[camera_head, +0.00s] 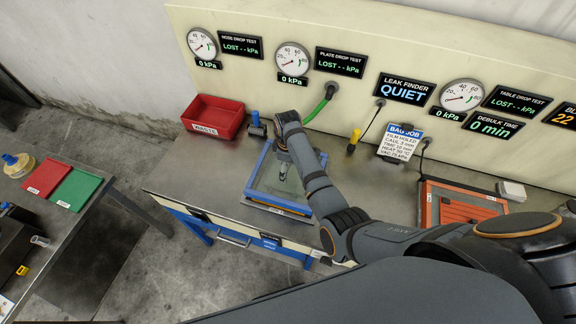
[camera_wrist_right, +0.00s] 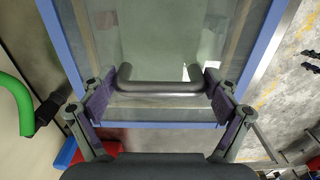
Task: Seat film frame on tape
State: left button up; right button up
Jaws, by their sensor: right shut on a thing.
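The film frame (camera_head: 266,163) is a blue square border around clear film, at the middle of the steel bench; it fills much of the right wrist view (camera_wrist_right: 262,45). A grey metal handle (camera_wrist_right: 163,87) spans its near part in that view. My right gripper (camera_head: 283,170) is over the frame; in the wrist view its purple-padded fingers (camera_wrist_right: 163,104) are shut on the two ends of the handle. Tan strips, perhaps the tape (camera_wrist_right: 92,45), run under the film along the sides. I cannot tell whether the frame touches them. My left gripper is not in view.
A red bin (camera_head: 212,117) stands at the back left of the bench. A green hose (camera_head: 322,103) drops from the gauge panel behind the frame. A sign (camera_head: 401,142) and an orange tray (camera_head: 460,205) are to the right. The bench left of the frame is clear.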

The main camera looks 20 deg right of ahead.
jog(key=shift+f, duration=0.6)
dwell(0.7)
jog(key=o, duration=1.2)
jog(key=shift+o, duration=0.7)
notch_tip(320, 180, up, 12)
